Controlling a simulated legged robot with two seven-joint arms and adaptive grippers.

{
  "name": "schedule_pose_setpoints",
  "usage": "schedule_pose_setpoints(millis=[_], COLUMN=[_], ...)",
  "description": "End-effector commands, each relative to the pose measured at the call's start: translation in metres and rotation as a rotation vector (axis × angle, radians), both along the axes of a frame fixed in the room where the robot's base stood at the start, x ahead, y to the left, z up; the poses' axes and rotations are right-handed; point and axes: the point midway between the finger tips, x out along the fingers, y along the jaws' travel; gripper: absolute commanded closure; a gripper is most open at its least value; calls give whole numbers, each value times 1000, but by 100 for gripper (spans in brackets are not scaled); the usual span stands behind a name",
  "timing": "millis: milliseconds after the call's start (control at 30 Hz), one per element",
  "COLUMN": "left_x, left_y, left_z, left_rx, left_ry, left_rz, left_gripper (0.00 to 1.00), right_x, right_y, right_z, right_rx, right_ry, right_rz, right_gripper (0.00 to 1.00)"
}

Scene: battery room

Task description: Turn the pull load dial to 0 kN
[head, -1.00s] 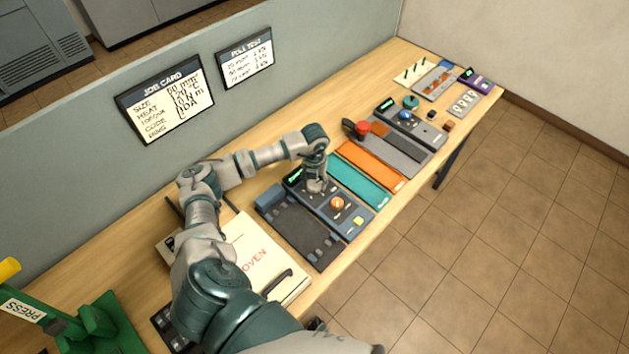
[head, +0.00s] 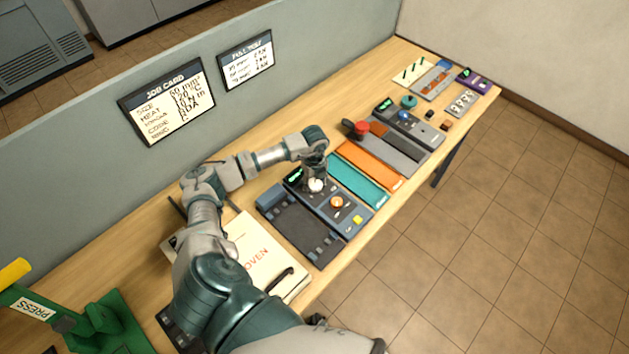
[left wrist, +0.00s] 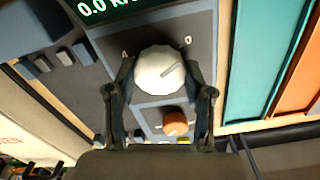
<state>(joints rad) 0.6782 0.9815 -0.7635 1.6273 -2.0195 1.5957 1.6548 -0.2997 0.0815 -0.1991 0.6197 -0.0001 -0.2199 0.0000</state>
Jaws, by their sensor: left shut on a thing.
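The pull load dial is a round white knob (left wrist: 158,70) on a dark blue-grey panel (left wrist: 195,75); it also shows in the head view (head: 316,186). My left gripper (left wrist: 161,92) is shut on the dial, with one finger on each side of it. In the head view the left gripper (head: 315,178) points down over the panel. A "0" is printed to the upper right of the dial. The green-lit display (left wrist: 112,8) above it reads 0.0, its unit partly cut off. My right gripper does not show.
An orange knob (head: 337,202) and a yellow button (head: 357,219) lie nearer the table's front edge on the panel. A teal strip (head: 358,183) and an orange strip (head: 372,166) lie to the right. A dark tray unit (head: 302,230) lies to the left.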

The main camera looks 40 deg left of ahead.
Motion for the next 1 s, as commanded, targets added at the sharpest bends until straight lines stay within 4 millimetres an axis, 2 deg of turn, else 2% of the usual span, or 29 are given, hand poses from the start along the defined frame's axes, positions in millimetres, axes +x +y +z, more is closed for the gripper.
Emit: schedule_pose_setpoints(millis=[567,600,667,1000], left_x=[3,3,3,1], left_y=[3,3,2,0], left_z=[4,4,3,3], left_rx=[4,3,2,1], left_ry=[-12,-12,-11,-5], left_rz=[35,35,34,30], left_gripper=[83,38,23,23], right_x=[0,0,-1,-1], right_y=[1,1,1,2], right_z=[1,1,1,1], right_rx=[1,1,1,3], right_ry=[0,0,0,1], right_rz=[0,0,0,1], right_gripper=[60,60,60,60])
